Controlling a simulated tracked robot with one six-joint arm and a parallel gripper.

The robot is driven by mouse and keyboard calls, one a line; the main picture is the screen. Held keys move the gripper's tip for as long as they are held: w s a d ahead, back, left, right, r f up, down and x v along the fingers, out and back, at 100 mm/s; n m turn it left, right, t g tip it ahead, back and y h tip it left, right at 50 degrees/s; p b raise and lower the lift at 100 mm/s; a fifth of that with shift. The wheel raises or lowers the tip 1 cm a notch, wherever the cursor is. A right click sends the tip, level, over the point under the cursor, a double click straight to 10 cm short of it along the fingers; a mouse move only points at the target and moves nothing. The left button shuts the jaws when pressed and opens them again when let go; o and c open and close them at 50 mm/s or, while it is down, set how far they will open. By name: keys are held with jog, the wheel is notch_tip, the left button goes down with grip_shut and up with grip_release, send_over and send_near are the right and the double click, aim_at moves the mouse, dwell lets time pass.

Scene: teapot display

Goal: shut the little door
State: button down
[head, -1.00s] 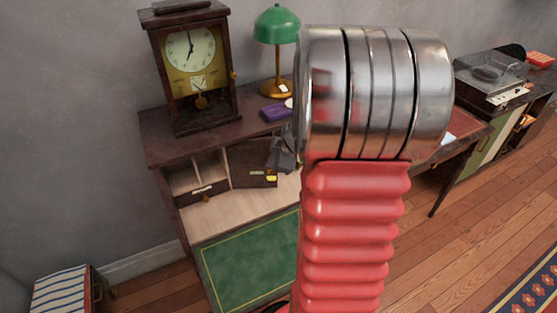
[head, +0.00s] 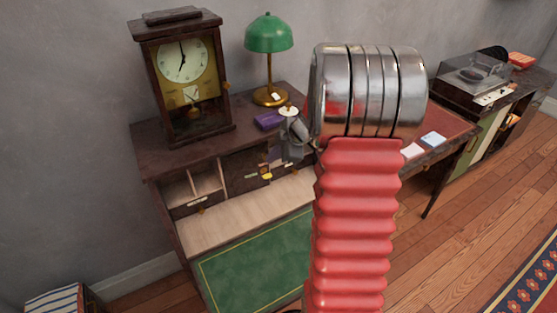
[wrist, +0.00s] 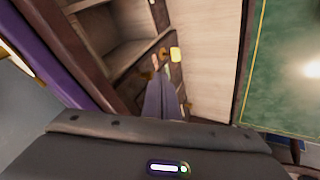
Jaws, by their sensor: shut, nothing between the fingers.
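The little door (head: 245,172) is a dark wooden panel in the middle of the desk's row of compartments. In the head view it looks in line with the compartment fronts; I cannot tell whether a narrow gap is left. A small yellow piece (head: 265,176) shows at its right side; a yellow piece also shows in the wrist view (wrist: 175,54). My gripper (head: 276,157) is shut and empty, close in front of the door's right side. Its fingers (wrist: 162,98) point toward the compartments in the wrist view. My arm hides the compartments farther right.
On the desk top stand a clock (head: 183,75), a green lamp (head: 268,35) and a purple box (head: 268,121). Open cubbyholes (head: 192,185) lie left of the door. The pale shelf and green writing surface (head: 250,255) below are clear.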

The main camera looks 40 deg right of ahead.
jog(key=shift+w+d+r, duration=0.1)
jog(key=shift+w+d, duration=0.3)
jog(key=shift+w, duration=0.35)
jog(key=shift+w+d+r, duration=0.1)
jog(key=s+f+v, duration=0.1)
jog(key=s+v, duration=0.1)
jog(key=v, duration=1)
jog(key=shift+s+f, duration=0.25)
jog(key=shift+s, duration=0.15)
